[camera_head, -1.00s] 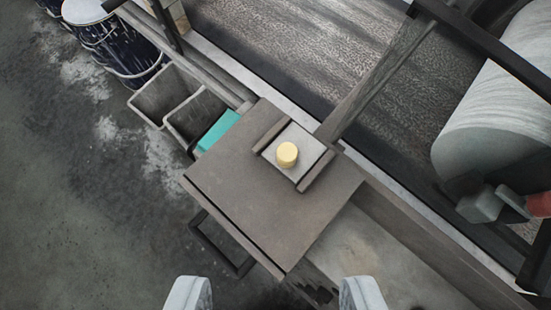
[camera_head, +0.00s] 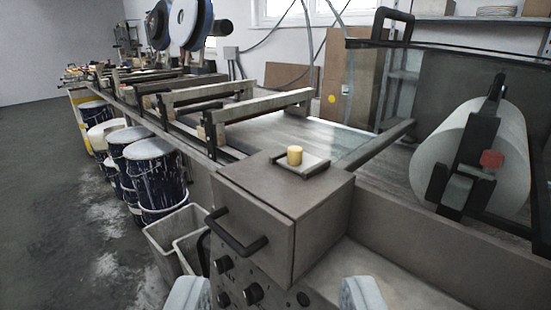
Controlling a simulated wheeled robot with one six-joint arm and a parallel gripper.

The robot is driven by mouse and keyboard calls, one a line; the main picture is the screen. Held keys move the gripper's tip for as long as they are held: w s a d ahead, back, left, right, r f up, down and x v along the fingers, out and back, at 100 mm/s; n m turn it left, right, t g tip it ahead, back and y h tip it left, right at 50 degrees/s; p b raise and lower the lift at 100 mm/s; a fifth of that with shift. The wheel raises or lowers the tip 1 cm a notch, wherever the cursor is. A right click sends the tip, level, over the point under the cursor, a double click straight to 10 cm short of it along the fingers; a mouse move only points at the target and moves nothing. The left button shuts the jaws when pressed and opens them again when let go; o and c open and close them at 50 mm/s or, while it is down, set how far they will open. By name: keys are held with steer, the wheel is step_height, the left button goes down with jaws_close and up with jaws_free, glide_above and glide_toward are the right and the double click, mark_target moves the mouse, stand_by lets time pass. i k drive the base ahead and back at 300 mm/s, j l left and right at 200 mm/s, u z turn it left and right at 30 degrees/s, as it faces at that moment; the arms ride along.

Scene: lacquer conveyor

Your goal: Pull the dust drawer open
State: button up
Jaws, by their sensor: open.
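A grey box with a flat top, which looks like the dust drawer (camera_head: 255,222), stands at the near edge of the conveyor, just ahead of me. A black bar handle (camera_head: 238,243) sticks out from its left-facing front. The front looks closed, with no gap that I can make out. My gripper (camera_head: 275,293) is open and empty at the bottom of the view, its two pale fingertips wide apart. It is short of the box and not touching the handle.
Black control knobs (camera_head: 253,293) are on the panel below. A large white roller (camera_head: 470,155) is at right. The floor at left is clear.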

mark_target(257, 232)
steer(key=k+j+z, duration=0.1)
steer(key=z, duration=0.25)
steer(key=k+z, duration=0.4)
steer(key=z, duration=0.25)
